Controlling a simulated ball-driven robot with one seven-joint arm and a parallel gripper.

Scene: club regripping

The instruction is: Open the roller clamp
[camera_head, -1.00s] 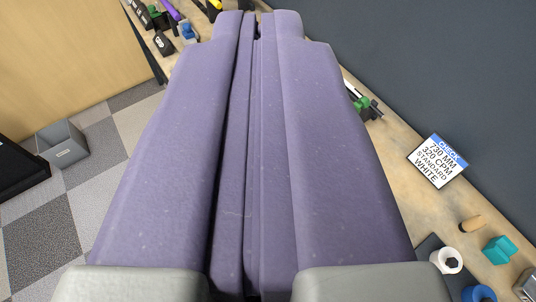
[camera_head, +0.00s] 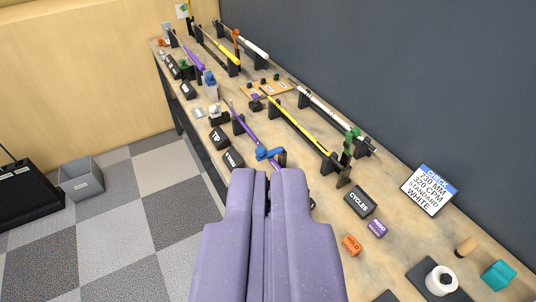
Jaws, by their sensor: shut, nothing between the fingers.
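My gripper (camera_head: 268,185) is shut and empty, its two purple fingers pointing away over the bench. A blue clamp-like piece (camera_head: 268,153) sits on the near end of a purple-shafted club just beyond the fingertips; I cannot tell if they touch. A green clamp-like piece (camera_head: 352,140) stands at the near end of the yellow and white clubs, to the right. An orange one (camera_head: 236,38) is by the far clubs. I cannot tell which is the roller clamp, or whether any is open.
The wooden bench (camera_head: 400,235) runs along a dark wall. Black blocks marked CYCLES (camera_head: 359,201) and TIP (camera_head: 219,138), an orange block (camera_head: 351,244) and a purple block (camera_head: 377,228) stand around. A sign (camera_head: 429,189), white roll (camera_head: 441,280) and teal block (camera_head: 498,275) are at right.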

